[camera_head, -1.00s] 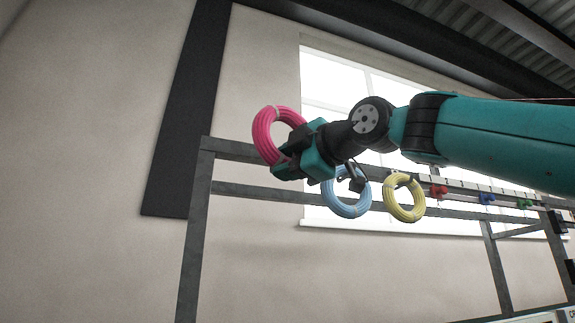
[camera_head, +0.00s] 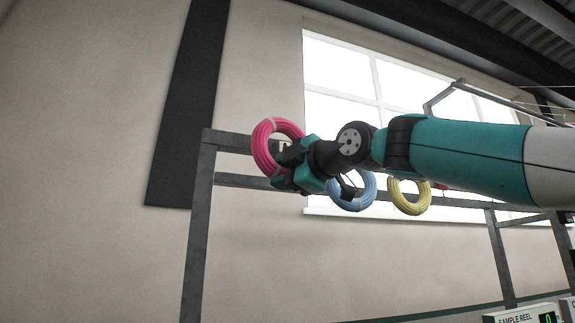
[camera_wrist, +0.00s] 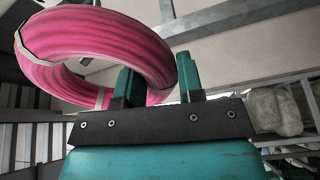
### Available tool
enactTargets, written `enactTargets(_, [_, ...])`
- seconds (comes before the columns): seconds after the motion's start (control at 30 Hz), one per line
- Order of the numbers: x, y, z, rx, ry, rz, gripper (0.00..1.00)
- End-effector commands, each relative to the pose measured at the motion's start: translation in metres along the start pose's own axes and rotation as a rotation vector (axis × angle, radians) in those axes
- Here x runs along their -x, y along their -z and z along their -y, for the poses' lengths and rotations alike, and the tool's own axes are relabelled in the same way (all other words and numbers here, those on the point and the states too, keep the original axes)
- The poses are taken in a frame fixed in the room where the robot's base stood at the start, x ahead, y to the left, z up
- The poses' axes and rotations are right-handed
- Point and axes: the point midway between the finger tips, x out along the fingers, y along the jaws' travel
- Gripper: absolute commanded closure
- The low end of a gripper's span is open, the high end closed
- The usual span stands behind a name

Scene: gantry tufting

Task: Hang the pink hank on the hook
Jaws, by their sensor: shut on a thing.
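The pink hank (camera_head: 266,143) is a ring held up in my gripper (camera_head: 281,166) near the left end of the grey gantry rail. In the wrist view the pink hank (camera_wrist: 110,38) fills the upper left, and my gripper (camera_wrist: 158,80) has its fingers at the ring's lower right part. A blue hank (camera_head: 362,197) hangs just right of my gripper, partly behind my wrist. A yellow hank (camera_head: 410,207) hangs farther right. The hook for the pink hank cannot be made out; my gripper and the hank may cover it.
The grey gantry frame (camera_head: 197,240) has an upright at left and rails running right behind my arm. A bright window (camera_head: 335,70) is behind it. A sample reel box (camera_head: 520,316) is at the lower right. The left side by the wall is clear.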

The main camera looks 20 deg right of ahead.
Motion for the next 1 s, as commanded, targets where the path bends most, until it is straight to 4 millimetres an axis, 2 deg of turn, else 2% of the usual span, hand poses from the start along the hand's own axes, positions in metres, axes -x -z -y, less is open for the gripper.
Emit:
enactTargets(0.63, [-0.038, -0.017, -0.001, -0.001, 0.000, 0.001, 0.93])
enactTargets(1.0, [-0.047, -0.025, 0.020, 0.000, -0.001, 0.000, 0.93])
